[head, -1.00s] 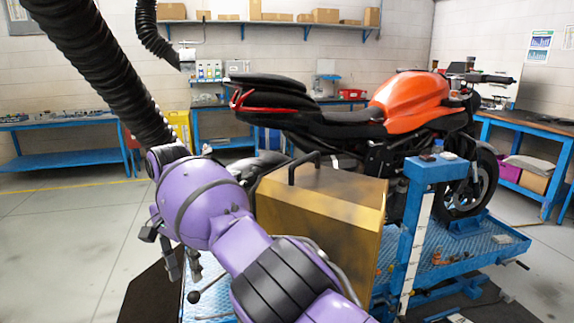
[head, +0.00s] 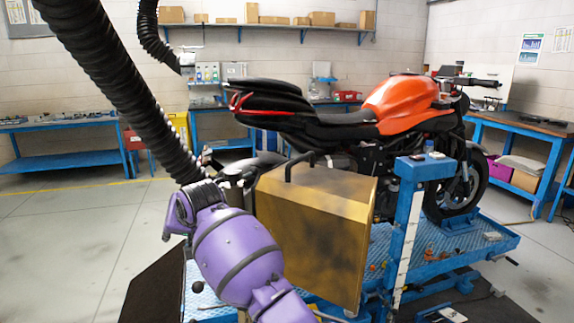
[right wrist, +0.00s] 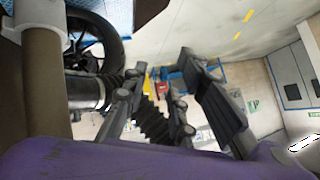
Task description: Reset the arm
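My purple arm (head: 235,255) rises from the bottom of the head view and ends just left of the brown metal box, in front of the black hose's lower end. It appears to be my right arm. Its gripper is hidden in the head view. In the right wrist view my right gripper (right wrist: 162,68) has its two dark fingers spread apart, with nothing held between them. The black ribbed hose (right wrist: 153,122) shows behind the gap between the fingers. My left gripper is in no view.
The black hose (head: 120,90) hangs from the upper left. The brown box (head: 315,230) stands close beside the arm. An orange motorcycle (head: 402,103) stands on a blue lift (head: 480,245). Benches line the walls. The floor at left (head: 70,240) is clear.

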